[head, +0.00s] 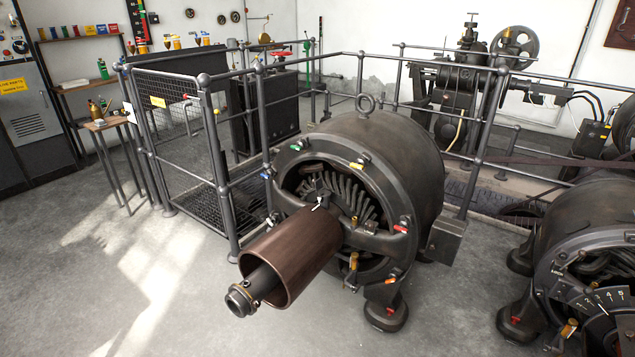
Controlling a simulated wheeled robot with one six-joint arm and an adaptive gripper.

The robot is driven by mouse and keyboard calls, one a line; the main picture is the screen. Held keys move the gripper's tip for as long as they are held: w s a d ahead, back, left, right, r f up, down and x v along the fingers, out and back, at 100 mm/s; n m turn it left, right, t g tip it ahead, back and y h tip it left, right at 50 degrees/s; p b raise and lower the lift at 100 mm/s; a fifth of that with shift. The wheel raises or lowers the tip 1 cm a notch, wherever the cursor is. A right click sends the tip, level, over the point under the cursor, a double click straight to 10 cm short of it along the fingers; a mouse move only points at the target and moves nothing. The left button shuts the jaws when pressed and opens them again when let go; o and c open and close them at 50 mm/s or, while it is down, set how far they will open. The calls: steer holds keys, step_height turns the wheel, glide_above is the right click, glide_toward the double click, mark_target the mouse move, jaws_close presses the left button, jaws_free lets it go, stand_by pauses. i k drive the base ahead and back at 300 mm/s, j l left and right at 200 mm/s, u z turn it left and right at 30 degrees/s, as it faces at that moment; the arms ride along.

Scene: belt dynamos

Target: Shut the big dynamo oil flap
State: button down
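The big dynamo (395,165) stands in the middle of the head view, a dark round housing with an eye ring on top. A brown cylinder (292,250) on a shaft sticks out of its front toward the lower left. Small coloured parts sit around its front ring, among them a green one (295,147), a yellow one (357,165) and a red one (401,229). A small upright brass fitting (353,262) sits beside the cylinder. I cannot tell which part is the oil flap, or whether it is open. My gripper is not in view.
A second dynamo (590,225) stands at the right edge. Metal railings (258,100) run behind and left of the big dynamo, with a mesh gate (180,115). A small side table (105,123) stands at the left. The floor (110,290) at front left is clear.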

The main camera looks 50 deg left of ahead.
mark_target(319, 185)
steer(key=k+j, duration=0.1)
steer(key=j, duration=0.6)
steer(key=k+j, duration=0.1)
steer(key=j, duration=0.6)
steer(key=k+j, duration=0.1)
steer(key=j, duration=1.3)
steer(key=k+j, duration=0.15)
steer(key=j, duration=0.55)
steer(key=k+j, duration=0.1)
steer(key=j, duration=0.6)
steer(key=k+j, duration=0.1)
steer(key=j, duration=0.6)
steer(key=k+j, duration=0.1)
steer(key=j, duration=0.6)
